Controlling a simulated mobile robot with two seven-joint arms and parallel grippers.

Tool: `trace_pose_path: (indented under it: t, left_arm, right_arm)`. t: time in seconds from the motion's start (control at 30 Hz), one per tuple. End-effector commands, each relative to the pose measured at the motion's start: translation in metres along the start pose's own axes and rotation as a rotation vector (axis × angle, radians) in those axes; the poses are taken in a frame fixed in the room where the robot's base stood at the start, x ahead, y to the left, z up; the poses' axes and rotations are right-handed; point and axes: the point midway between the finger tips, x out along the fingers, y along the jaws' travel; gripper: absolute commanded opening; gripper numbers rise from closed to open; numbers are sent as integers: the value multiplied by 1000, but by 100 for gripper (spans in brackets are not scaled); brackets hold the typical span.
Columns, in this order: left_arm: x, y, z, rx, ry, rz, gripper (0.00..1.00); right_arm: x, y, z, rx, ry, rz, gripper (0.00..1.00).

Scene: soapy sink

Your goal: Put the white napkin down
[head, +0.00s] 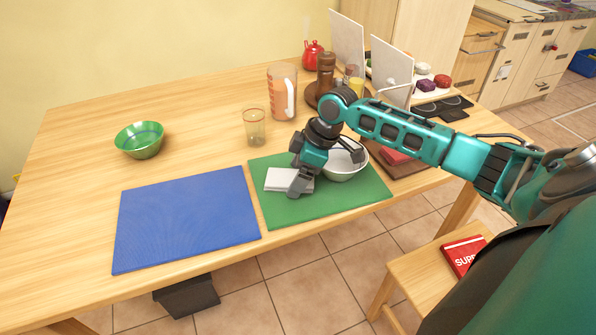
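The white napkin (277,179) is a flat, pale rectangle over the left part of the green mat (290,213). My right arm reaches in from the right, and its gripper (299,187) points down at the napkin's right end. The fingers overlap the napkin there and hide part of it. I cannot tell whether they are shut on it, or whether the napkin rests flat on the mat or just above it. My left gripper is not in view.
A white bowl (342,165) stands right of the gripper, close to it. A blue mat (185,218) lies bare at the left. A glass (254,128), a measuring jug (281,92) and a green bowl (140,140) stand further back. The table's front edge is near the mats.

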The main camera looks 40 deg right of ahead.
Motion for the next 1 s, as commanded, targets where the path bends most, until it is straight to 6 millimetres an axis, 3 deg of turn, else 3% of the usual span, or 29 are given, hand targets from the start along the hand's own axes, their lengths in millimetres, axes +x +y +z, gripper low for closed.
trace_pose_path:
  t: [0.33,0.8,1.0]
  left_arm:
    - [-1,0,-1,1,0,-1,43]
    - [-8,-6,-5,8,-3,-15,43]
    - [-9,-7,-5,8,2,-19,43]
  right_arm:
    - [-9,1,-1,0,0,3,88]
    - [-101,1,-1,-1,-1,2,88]
    - [-120,0,-1,0,0,0,88]
